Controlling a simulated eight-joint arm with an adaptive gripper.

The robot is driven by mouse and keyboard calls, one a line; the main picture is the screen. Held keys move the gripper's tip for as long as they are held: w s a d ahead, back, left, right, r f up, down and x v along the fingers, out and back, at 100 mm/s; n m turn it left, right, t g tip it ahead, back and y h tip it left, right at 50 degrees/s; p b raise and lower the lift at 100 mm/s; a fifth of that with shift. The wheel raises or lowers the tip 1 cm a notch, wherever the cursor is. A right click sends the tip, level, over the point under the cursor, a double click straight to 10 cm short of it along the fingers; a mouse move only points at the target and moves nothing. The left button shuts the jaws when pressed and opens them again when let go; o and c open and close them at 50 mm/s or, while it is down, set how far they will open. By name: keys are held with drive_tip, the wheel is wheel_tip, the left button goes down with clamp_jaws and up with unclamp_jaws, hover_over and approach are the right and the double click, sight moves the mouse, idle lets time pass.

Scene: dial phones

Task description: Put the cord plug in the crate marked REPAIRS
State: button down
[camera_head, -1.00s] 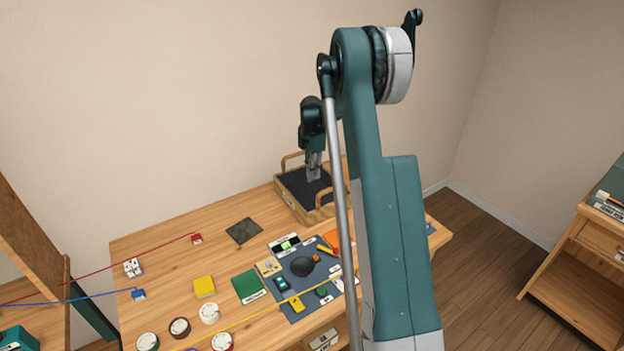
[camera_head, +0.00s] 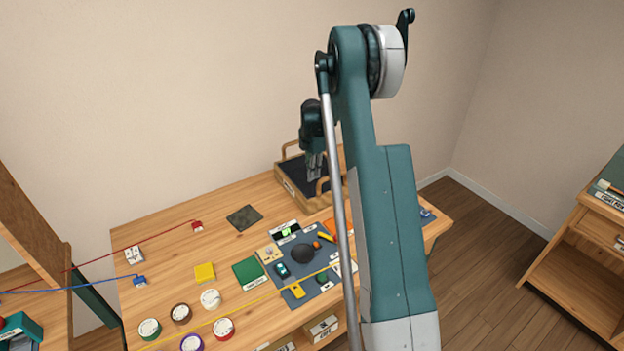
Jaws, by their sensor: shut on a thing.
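My gripper (camera_head: 314,178) points down over the wooden crate (camera_head: 294,198) at the back of the table. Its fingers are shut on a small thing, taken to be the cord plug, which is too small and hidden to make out. The fingertips show in front of the crate's dark inside; how far they are above its floor I cannot tell. The crate has raised handles and a small pale label on its front left side, too small to read. My arm hides the crate's right part.
A red block (camera_head: 197,226) and a blue block (camera_head: 139,281) with cords lie on the left. A yellow cord (camera_head: 225,319) crosses the front. A dark pad (camera_head: 244,217) lies left of the crate. A blue-grey mat (camera_head: 297,269) holds several small things. Bare wood lies at the back left.

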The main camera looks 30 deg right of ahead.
drive_tip(key=shift+f, duration=1.5)
drive_tip(key=shift+f, duration=0.2)
drive_tip(key=c, duration=2.4)
unclamp_jaws()
drive_tip(key=shift+r, duration=0.15)
wheel_tip(320, 180, up, 12)
drive_tip(key=shift+r+p, duration=0.1)
drive_tip(key=shift+p, duration=0.3)
